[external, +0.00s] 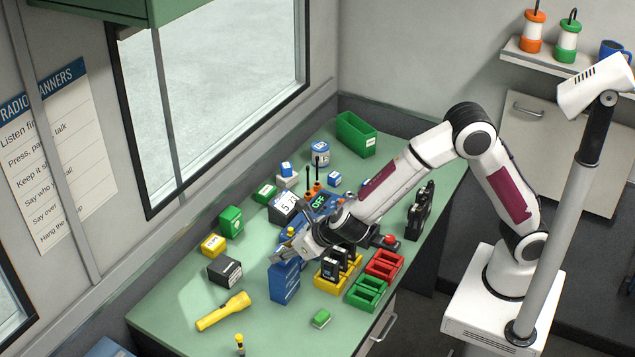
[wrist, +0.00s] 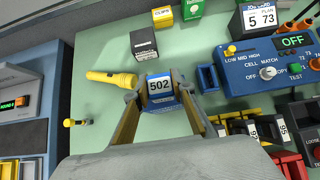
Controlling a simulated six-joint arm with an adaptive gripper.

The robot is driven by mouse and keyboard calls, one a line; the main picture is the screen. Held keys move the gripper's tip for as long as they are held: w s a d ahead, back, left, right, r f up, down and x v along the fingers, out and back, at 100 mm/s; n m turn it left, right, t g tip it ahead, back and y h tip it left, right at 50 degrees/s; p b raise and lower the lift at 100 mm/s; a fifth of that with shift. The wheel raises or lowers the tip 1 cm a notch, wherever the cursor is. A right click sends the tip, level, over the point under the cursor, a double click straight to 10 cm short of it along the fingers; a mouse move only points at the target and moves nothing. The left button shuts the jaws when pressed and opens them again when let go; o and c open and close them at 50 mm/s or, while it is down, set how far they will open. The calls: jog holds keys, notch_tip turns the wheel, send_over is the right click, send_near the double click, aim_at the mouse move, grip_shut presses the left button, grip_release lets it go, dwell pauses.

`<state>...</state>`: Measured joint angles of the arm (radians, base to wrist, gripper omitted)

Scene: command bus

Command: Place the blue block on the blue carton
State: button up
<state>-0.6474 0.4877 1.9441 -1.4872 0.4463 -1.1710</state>
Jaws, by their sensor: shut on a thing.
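The blue block (wrist: 160,87), with a white "502" label, sits between the fingers of my gripper (wrist: 163,101) in the wrist view. My gripper is shut on it. In the external view, my gripper (external: 288,253) is low over the table, at the top of the upright dark blue carton (external: 285,284). The fingers hide the block there, and I cannot tell whether it touches the carton. In the wrist view the carton is mostly hidden under the block and fingers.
A yellow flashlight (external: 223,311) and a black box (external: 225,272) lie left of the carton. Yellow (external: 333,284), red (external: 385,264) and green (external: 366,293) holders stand to its right. A blue control panel (wrist: 275,67) is behind.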

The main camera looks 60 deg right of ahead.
jog(key=shift+f, duration=0.35)
jog(key=o, duration=1.1)
jog(key=shift+r, duration=0.15)
jog(key=shift+s+r, duration=0.1)
jog(key=shift+r, duration=0.05)
jog(key=v, duration=1.1)
jog(key=shift+s+r, duration=0.2)
jog(key=shift+s, duration=0.05)
dwell(0.3)
